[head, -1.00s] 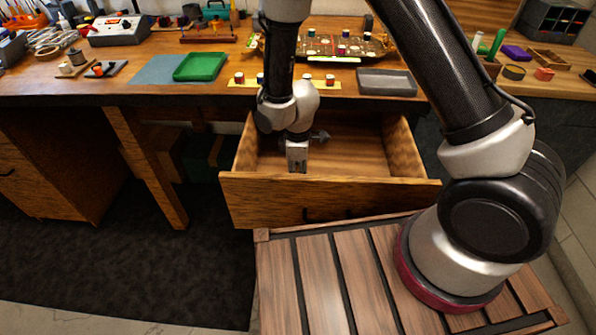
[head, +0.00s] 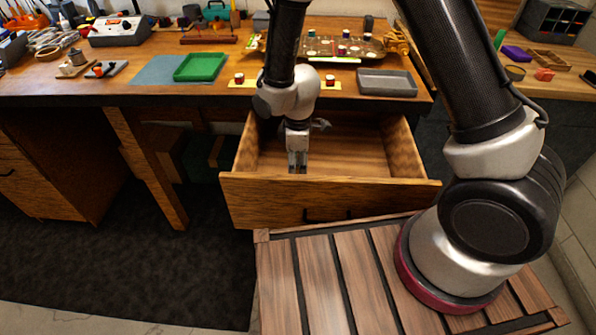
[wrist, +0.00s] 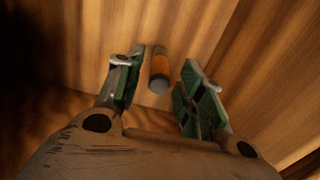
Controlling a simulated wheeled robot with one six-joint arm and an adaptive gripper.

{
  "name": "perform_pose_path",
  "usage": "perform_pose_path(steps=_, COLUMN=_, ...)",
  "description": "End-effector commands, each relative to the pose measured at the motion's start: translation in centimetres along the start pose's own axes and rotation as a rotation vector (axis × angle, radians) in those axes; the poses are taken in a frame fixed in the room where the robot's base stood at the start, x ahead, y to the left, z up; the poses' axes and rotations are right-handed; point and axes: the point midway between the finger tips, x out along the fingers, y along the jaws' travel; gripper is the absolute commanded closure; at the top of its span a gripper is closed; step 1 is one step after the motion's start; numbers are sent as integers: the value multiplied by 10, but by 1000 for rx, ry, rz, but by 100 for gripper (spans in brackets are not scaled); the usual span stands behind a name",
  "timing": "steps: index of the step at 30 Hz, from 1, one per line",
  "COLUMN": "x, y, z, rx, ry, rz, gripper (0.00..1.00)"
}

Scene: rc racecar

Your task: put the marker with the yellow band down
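The marker (wrist: 158,68) shows in the wrist view as a short cylinder with a yellow-orange band and a grey end towards the camera. It is inside the open wooden drawer (head: 395,161), against bare wood. My gripper (wrist: 160,82) is open, with one green-padded finger on each side of the marker. There are visible gaps between the marker and both fingers. I cannot tell whether the marker stands or lies. In the head view my gripper (head: 298,168) points down into the drawer, near its front panel, and the marker is hidden.
The workbench (head: 60,87) is above and behind the drawer. On it are a green tray (head: 201,67), a grey tray (head: 387,83) and a yellow strip (head: 329,86) near the edge. The drawer's right part looks clear.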

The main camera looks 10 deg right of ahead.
Motion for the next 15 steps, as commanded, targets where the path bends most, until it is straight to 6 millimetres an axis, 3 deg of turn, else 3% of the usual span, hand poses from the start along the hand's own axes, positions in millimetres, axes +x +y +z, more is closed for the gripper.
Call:
perform_pose_path(steps=7, x=-56, y=1, z=-1, rx=0, ry=4, rz=3, gripper=62)
perform_pose_path(steps=15, x=-81, y=0, z=0, rx=0, ry=1, rz=1, gripper=62)
